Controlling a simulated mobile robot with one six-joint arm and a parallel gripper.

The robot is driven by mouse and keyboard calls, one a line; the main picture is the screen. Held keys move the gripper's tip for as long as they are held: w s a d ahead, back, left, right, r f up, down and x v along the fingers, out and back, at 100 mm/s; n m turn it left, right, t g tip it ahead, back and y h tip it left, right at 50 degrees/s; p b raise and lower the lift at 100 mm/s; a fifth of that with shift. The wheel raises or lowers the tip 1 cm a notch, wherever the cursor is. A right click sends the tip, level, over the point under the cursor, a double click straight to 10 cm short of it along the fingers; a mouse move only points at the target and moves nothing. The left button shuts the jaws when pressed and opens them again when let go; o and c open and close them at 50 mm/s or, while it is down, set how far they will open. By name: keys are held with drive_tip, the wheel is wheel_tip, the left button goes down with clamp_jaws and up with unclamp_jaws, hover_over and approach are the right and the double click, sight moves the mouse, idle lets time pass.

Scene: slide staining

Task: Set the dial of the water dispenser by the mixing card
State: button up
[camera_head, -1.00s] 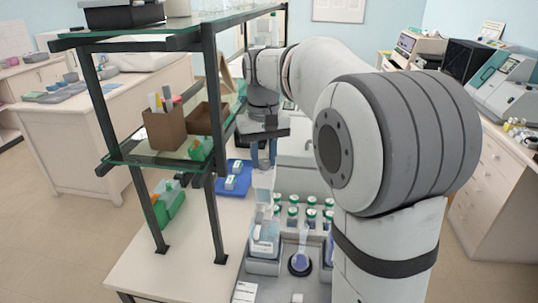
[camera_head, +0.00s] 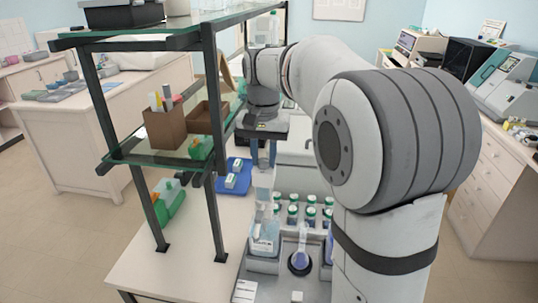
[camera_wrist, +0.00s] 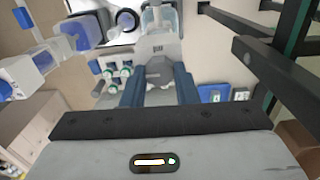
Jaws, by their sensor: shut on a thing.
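My gripper (camera_head: 263,166) reaches down over the near counter, with its two blue fingers on a pale, upright, translucent upper part (camera_head: 263,182). Below it stands a clear bottle (camera_head: 264,238) with pale blue content; together they look like the water dispenser. In the wrist view my gripper (camera_wrist: 160,80) has its fingers on either side of a grey-white body (camera_wrist: 158,48) with small dark marks. The fingers hide the exact contact, and I cannot read a dial setting. A small white card (camera_head: 245,291) with print lies at the counter's front; I cannot tell whether it is the mixing card.
A glass-shelved rack (camera_head: 208,100) stands close left of my gripper, holding a brown box (camera_head: 165,128). Several green-capped jars (camera_head: 293,212) stand right of the bottle, near a dark round base (camera_head: 300,263).

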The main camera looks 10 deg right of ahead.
sight(264, 160)
drive_tip(key=o, duration=1)
wheel_tip(264, 160, up, 8)
drive_tip(key=shift+f+b, duration=0.1)
drive_tip(key=shift+b, duration=0.3)
drive_tip(key=shift+s, duration=0.1)
drive_tip(key=s+d+f+n+t+b, duration=0.1)
drive_tip(key=s+f+n+t+b, duration=0.2)
drive_tip(key=s+f, duration=1.7)
drive_tip(key=shift+s+d+n, duration=0.4)
drive_tip(key=shift+s+n, duration=0.4)
drive_tip(key=shift+s, duration=0.35)
